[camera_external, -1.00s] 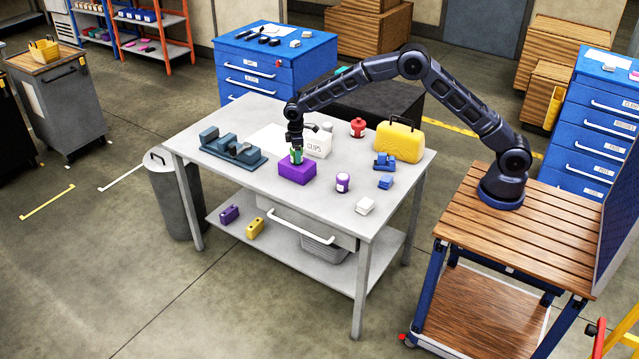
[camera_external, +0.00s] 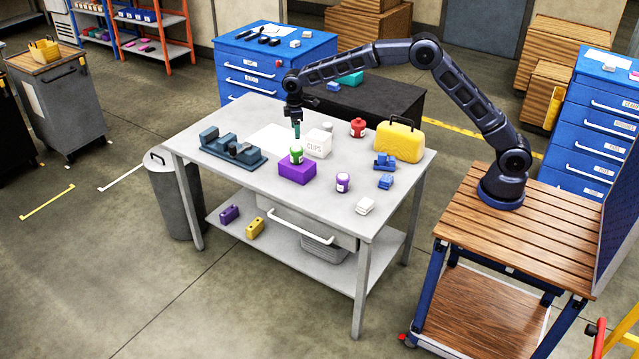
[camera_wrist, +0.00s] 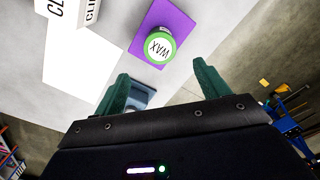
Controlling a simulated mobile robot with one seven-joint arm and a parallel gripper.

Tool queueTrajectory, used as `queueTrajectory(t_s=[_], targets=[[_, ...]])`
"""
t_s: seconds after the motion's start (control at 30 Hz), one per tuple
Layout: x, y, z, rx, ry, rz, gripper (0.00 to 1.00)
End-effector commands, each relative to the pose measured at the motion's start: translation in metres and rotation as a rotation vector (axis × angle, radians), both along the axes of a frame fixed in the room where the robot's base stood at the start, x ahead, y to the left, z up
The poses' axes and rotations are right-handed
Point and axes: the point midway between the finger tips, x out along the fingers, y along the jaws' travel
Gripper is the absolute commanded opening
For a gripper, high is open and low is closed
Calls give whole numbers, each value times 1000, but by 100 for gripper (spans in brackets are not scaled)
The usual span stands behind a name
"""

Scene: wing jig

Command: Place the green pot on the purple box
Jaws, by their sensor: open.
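The green pot (camera_external: 296,154) stands upright on top of the purple box (camera_external: 298,173) on the grey workbench. In the wrist view the pot's round green lid (camera_wrist: 159,47) with a white "WAX" label lies over the purple box (camera_wrist: 146,22), near one end of its top. My gripper (camera_external: 297,133) is above the pot, apart from it. Its green fingers are spread and empty in the wrist view (camera_wrist: 160,88).
A white CLIPS box (camera_external: 318,144) stands just behind the purple box. A blue-grey fixture (camera_external: 233,150) is at the left, a purple-labelled jar (camera_external: 343,183) at the right. A red pot (camera_external: 358,128) and yellow case (camera_external: 399,142) stand farther back.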

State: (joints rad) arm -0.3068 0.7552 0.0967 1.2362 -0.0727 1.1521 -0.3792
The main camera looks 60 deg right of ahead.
Motion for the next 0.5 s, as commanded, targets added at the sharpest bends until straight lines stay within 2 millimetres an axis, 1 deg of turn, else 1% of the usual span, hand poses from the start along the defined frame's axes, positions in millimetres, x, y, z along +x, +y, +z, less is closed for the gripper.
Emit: queueTrajectory(t_s=[0.13,0.23,0.37,0.5], targets=[[-2,-2,4,1,-2,-3,74],[-8,-11,20,2,-12,-17,74],[-26,-32,54,4,-33,-51,74],[-53,-60,93,9,-59,-99,74]])
